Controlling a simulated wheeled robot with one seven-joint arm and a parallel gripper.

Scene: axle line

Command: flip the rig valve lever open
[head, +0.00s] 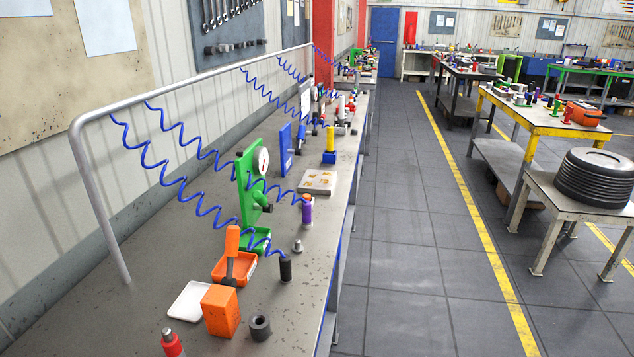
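A green upright panel (246,178) stands on the long grey workbench (318,240), with a round white gauge (263,160) near its top. A green tray (256,241) sits at the panel's foot. My gripper is not in view.
Coiled blue hoses (180,180) hang from a grey rail (190,77) across the bench. Near the panel are an orange tray (222,268), an upright orange-handled tool (232,240), a black cylinder (285,269), a purple bottle (307,212) and an orange block (221,310). The aisle floor (410,250) is clear.

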